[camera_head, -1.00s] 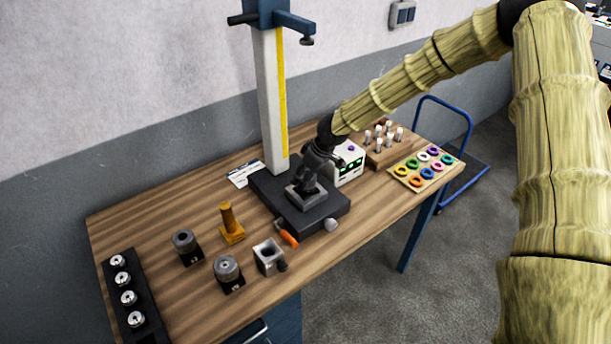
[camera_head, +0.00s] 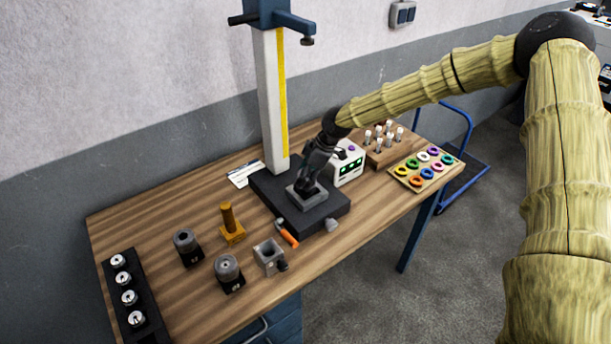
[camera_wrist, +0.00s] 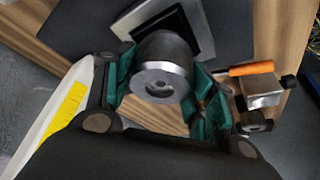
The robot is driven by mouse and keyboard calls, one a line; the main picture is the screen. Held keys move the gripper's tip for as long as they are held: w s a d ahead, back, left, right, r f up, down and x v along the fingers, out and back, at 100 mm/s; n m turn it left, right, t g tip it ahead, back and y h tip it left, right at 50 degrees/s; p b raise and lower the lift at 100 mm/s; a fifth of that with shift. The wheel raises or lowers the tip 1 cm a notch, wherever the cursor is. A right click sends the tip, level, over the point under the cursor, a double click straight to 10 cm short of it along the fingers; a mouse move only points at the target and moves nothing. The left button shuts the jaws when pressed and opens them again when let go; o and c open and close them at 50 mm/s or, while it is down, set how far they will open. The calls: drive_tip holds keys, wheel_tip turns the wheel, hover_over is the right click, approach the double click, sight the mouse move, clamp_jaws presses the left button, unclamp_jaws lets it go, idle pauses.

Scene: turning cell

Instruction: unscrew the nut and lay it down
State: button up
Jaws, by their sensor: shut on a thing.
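My gripper (camera_head: 305,186) points down over a square grey holder (camera_head: 322,195) on the dark base plate of the tall column. In the wrist view its green-lined fingers (camera_wrist: 160,90) are shut on a round steel part, seemingly the nut (camera_wrist: 161,80), with a shiny rim and a small central hole. The fingers lie on either side of it. The holder's light frame (camera_wrist: 205,30) shows behind the nut. Whether the nut is still threaded on anything is hidden. In the head view the fingers hide the nut.
An orange-handled tool (camera_head: 288,238) and a grey block (camera_head: 264,248) with a square opening lie in front of the base. A white device (camera_head: 349,170) stands close right of my gripper. The column (camera_head: 270,100) rises just behind. Several round parts stand at left.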

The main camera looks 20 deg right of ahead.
drive_tip(key=shift+w+d+n+g+b, duration=0.15)
drive_tip(key=shift+n+g, duration=0.25)
drive_tip(key=shift+n, duration=0.75)
drive_tip(key=shift+s+d+n+g+b, duration=0.15)
drive_tip(key=shift+n+g, duration=0.25)
drive_tip(key=shift+n, duration=0.75)
drive_tip(key=shift+w+a, duration=0.1)
drive_tip(key=shift+n+g+b, duration=0.4)
drive_tip(key=shift+n+b, duration=0.1)
drive_tip(key=shift+n, duration=0.4)
drive_tip(key=n+g+b, duration=0.1)
drive_tip(key=n, duration=0.3)
drive_tip(key=shift+b, duration=0.35)
drive_tip(key=shift+r+n+g+h+b, duration=0.15)
drive_tip(key=shift+n+g+b, duration=0.15)
drive_tip(key=shift+n, duration=0.5)
drive_tip(key=shift+r+n+g+h+b, duration=0.15)
drive_tip(key=shift+n+g, duration=0.25)
drive_tip(key=shift+n, duration=0.4)
drive_tip(key=shift+f, duration=0.1)
